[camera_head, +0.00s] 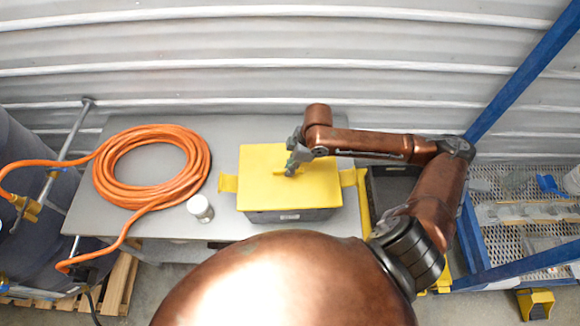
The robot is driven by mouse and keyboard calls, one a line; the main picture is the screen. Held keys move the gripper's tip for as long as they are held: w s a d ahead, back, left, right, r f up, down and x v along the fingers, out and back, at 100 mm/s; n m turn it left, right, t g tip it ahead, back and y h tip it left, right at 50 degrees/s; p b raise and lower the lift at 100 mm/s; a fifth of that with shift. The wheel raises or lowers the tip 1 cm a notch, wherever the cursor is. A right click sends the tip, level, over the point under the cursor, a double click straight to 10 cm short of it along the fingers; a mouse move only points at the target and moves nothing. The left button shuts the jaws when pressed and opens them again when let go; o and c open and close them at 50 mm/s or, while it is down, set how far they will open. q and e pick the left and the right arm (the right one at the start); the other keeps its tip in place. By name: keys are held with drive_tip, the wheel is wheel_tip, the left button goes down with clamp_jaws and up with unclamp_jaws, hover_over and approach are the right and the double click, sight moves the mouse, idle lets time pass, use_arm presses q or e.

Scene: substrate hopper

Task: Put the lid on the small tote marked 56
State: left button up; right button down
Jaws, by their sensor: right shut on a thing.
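A yellow lid (265,192) lies over the top of a dark grey small tote (292,215) on the grey table. The tote has yellow handles at its left and right sides and a small pale label on its front; the number is too small to read. My right gripper (292,169) is shut on the lid's raised handle, near the middle of the lid. Whether the lid is fully seated or slightly above the rim I cannot tell. My left gripper is not in view.
A coiled orange hose (150,187) lies on the left of the table (235,135). A small white-capped jar (200,208) stands left of the tote. A dark container (388,185) is right of the tote, partly behind my right arm. A blue-framed perforated rack (530,210) stands at the right.

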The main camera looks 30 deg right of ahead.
drive_tip(key=c, duration=1.9)
unclamp_jaws()
drive_tip(key=v, duration=1.2)
